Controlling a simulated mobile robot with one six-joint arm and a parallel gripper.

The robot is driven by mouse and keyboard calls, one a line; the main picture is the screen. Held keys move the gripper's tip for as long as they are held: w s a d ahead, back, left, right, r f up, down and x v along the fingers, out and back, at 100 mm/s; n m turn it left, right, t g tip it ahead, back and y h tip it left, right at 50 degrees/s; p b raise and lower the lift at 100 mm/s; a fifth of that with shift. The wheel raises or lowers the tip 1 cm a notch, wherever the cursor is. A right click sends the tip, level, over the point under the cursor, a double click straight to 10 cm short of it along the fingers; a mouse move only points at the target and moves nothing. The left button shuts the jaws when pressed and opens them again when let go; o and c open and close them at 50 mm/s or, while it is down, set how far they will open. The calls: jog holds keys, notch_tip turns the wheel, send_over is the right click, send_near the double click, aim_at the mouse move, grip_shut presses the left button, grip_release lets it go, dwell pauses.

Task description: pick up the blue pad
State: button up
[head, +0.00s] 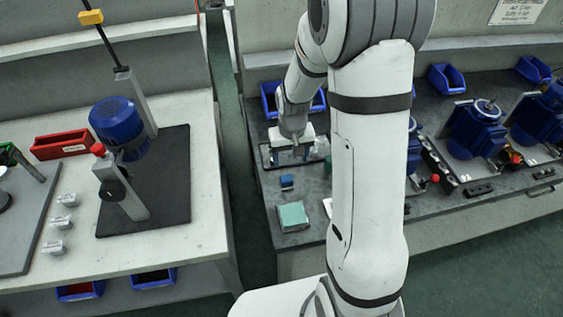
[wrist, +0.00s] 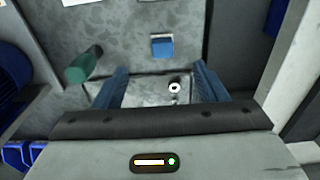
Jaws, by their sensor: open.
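The blue pad (head: 287,182) is a small blue block lying on the dark grey bench top, in front of my gripper in the head view. In the wrist view the blue pad (wrist: 162,46) lies beyond the fingertips, roughly centred between them and apart from them. My gripper (head: 297,152) is over a shallow framed tray (head: 266,160) at the back of the pad. In the wrist view my gripper (wrist: 162,78) has its two blue-grey fingers spread wide, with nothing held between them.
A pale green block (head: 292,217) lies near the bench's front corner. A green-handled object (wrist: 84,65) lies left of the fingers, and a small white ring (wrist: 174,88) is in the tray area. A blue bin (head: 270,99) stands behind. Blue pump motors (head: 474,130) fill the bench's right.

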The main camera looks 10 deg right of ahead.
send_over(287, 178)
jog(key=f, duration=0.5)
jog(key=shift+s+f+p, duration=0.2)
jog(key=shift+f+p, duration=0.05)
jog(key=shift+p, duration=0.05)
jog(key=shift+w+a+f+p, duration=0.1)
jog(key=shift+f+p, duration=0.1)
jog(key=shift+f, duration=1.2)
jog(key=shift+w+d+f+p, duration=0.1)
jog(key=shift+f+p, duration=0.15)
jog(key=shift+f, duration=1.2)
jog(key=shift+w+a+f+p, duration=0.1)
jog(key=shift+f+p, duration=0.1)
jog(key=shift+f, duration=1.2)
jog(key=c, duration=1.1)
